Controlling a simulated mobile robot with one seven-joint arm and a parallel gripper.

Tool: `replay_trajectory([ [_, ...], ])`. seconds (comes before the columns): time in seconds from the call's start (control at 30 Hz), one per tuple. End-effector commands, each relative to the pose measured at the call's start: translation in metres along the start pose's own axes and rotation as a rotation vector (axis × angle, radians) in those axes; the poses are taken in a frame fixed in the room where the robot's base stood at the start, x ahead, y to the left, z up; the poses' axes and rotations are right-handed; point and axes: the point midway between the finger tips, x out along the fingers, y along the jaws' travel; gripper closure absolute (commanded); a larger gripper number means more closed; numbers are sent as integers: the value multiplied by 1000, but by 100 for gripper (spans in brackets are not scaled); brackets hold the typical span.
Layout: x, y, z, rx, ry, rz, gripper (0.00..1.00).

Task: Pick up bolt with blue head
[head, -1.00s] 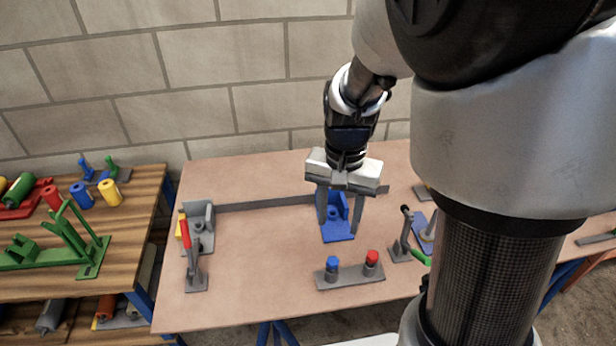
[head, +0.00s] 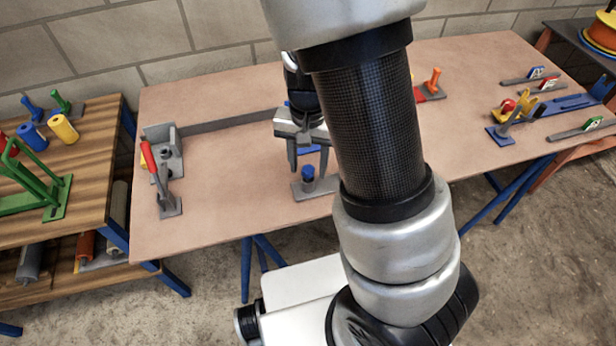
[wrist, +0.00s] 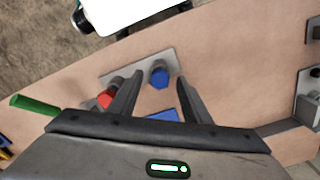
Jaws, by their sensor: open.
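The bolt with the blue head (head: 308,173) stands upright in a grey plate (head: 301,191) near the front edge of the table. My gripper (head: 307,165) points down, open and empty, above and behind the bolt. In the wrist view, the blue head (wrist: 159,76) shows in the gap between the fingertips (wrist: 157,88), with nothing gripped. A red-headed bolt (wrist: 105,98) stands in the same plate, beside one finger; in the head view my arm hides it.
A blue fixture (wrist: 163,114) lies close to my gripper. A grey bracket (head: 163,150) and a red-handled clamp (head: 160,182) stand at the table's left. Bare table lies between them and the bolt plate. Several fixtures stand at the right.

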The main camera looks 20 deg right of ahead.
Motion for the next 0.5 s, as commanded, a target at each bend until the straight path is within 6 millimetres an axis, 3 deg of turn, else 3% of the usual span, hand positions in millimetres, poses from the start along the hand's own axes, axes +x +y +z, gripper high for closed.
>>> replay_trajectory([
  [0.27, 3, 0, 0, 0, 1, -1, 56],
  [0.5, 3, 0, 0, 0, 1, -1, 95],
])
